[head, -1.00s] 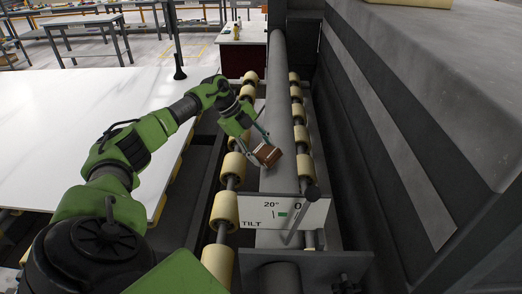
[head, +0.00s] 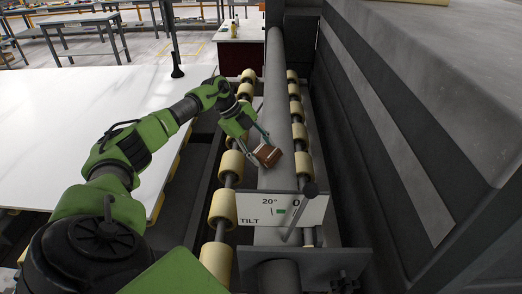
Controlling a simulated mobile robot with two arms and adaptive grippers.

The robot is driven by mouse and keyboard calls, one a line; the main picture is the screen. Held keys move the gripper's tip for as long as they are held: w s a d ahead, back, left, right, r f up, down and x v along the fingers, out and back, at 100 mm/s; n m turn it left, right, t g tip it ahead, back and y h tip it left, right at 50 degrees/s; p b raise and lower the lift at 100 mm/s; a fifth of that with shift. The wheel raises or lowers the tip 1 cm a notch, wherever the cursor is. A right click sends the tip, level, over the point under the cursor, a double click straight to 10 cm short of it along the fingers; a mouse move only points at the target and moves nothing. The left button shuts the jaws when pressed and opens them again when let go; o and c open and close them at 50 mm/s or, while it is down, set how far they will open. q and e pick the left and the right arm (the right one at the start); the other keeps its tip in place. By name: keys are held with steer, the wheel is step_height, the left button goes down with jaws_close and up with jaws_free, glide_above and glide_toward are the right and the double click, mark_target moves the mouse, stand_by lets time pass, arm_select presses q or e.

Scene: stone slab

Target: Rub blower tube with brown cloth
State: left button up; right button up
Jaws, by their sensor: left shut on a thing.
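The blower tube (head: 277,110) is a long grey pipe running away from me between two rows of cream rollers. The brown cloth (head: 268,155) is a small folded block on the left part of the tube's top, just behind the white tilt plate. My left gripper (head: 263,149) is shut on the cloth and reaches it from the upper left. The cloth appears to touch the tube, though its underside is hidden. My right gripper is not in view.
The white tilt plate (head: 285,209) with a lever (head: 299,212) stands across the tube's near end. Cream rollers (head: 223,207) line both sides. A large grey machine wall (head: 400,120) closes off the right. A white slab (head: 70,130) lies at left.

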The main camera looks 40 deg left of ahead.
arm_select(q)
steer(key=shift+w+d+f, duration=0.15)
steer(key=shift+f, duration=0.25)
